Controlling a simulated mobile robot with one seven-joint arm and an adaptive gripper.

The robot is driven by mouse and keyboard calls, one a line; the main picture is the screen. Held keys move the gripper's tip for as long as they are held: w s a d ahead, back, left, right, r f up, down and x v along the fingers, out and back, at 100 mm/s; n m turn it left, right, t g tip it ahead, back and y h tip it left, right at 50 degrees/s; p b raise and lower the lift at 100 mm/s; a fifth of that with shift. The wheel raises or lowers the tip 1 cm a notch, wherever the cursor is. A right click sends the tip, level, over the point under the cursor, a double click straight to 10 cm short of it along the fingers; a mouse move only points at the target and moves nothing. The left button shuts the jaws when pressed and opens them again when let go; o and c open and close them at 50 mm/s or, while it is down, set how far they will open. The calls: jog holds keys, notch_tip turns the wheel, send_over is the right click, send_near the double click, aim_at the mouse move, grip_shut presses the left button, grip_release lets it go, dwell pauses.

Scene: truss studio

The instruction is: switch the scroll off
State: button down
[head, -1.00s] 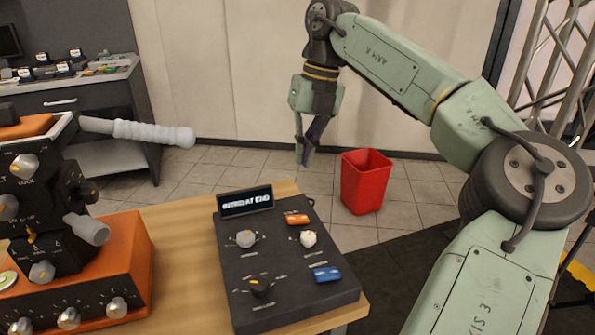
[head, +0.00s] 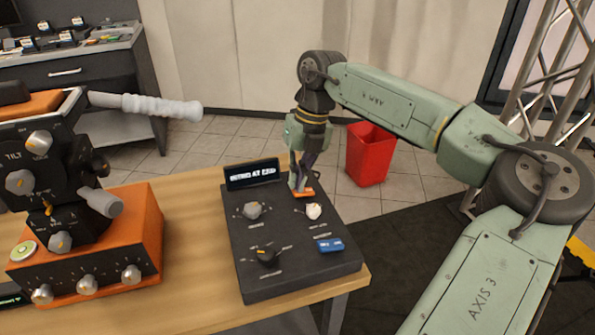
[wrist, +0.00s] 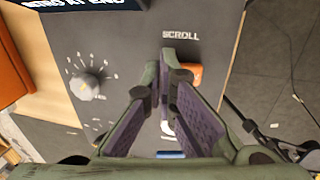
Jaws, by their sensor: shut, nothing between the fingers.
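The dark control box (head: 290,265) stands on the wooden table. Its orange scroll rocker switch (head: 303,193) is at the back right of its top, and my gripper partly hides it. In the wrist view the orange switch (wrist: 190,75) lies just below the printed word SCROLL, beside my fingertips. My gripper (head: 297,187) is shut and empty, pointing down at the switch; I cannot tell whether it touches it. In the wrist view the fingertips (wrist: 168,68) meet at the switch's left side. The lit display (head: 253,174) at the back of the box shows scrolling text.
The box also bears a grey knob (head: 252,210), a white knob (head: 313,211), a black knob (head: 267,257) and a blue switch (head: 329,245). An orange camera-head rig (head: 90,240) stands at left. A red bin (head: 369,155) is on the floor behind.

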jog(key=shift+f, duration=0.1)
jog(key=shift+s+a+f+b, duration=0.15)
jog(key=shift+a+f+b, duration=0.3)
jog(key=shift+b, duration=0.3)
jog(key=shift+d+r, duration=0.1)
jog(key=shift+d, duration=0.05)
jog(key=shift+d, duration=0.1)
jog(key=shift+w+d+r+p, duration=0.2)
jog(key=shift+w+d+p, duration=0.1)
jog(key=shift+d+p, duration=0.3)
jog(key=shift+r, duration=0.1)
